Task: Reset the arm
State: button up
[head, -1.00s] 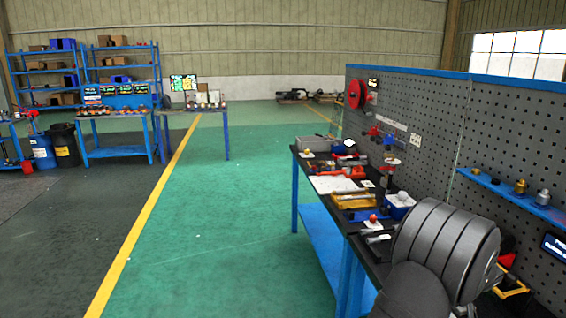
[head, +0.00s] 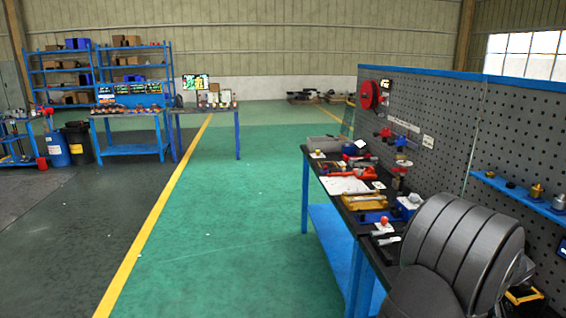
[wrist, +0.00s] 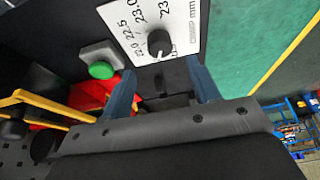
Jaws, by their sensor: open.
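My gripper (wrist: 160,66) shows in the wrist view with its two blue-grey fingers apart. Nothing is between them that I can see as held. Beyond the fingertips is a white scale plate (wrist: 140,18) with numbers, "mm" and a black knob (wrist: 158,40). A green button (wrist: 101,70) on a grey box is left of the fingers. In the head view my dark grey arm fills the lower right, in front of the workbench (head: 352,232). The fingers cannot be seen there.
The workbench carries several tools, including a yellow one (head: 362,201). A grey pegboard (head: 455,125) stands behind it, with a blue shelf (head: 525,197). Blue racks (head: 66,92) and a table (head: 130,150) stand far left. The green floor (head: 235,220) between is clear.

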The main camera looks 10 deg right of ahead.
jog(key=v, duration=1.1)
jog(key=x, duration=1.8)
jog(key=shift+a+r+m+h, duration=0.1)
jog(key=shift+r+m+h, duration=0.15)
jog(key=shift+m, duration=0.55)
jog(key=shift+a+f+m+g+h, duration=0.1)
jog(key=shift+m+g+h, duration=0.4)
jog(key=shift+m, duration=1.3)
jog(key=shift+a+m+g+h, duration=0.1)
jog(key=shift+m+h, duration=0.75)
jog(key=shift+m, duration=0.95)
jog(key=shift+v, duration=1.75)
jog(key=shift+w+d+f, duration=0.1)
jog(key=shift+d, duration=0.05)
jog(key=x, duration=0.2)
jog(key=shift+f, duration=0.4)
jog(key=shift+w+d+f, duration=0.15)
jog(key=shift+d+f, duration=0.05)
jog(key=shift+d+n+t+y, duration=0.1)
jog(key=shift+n+t+y, duration=0.25)
jog(key=shift+n, duration=0.95)
jog(key=shift+n+t+y, duration=0.15)
jog(key=shift+n+y, duration=0.4)
jog(key=shift+n, duration=0.75)
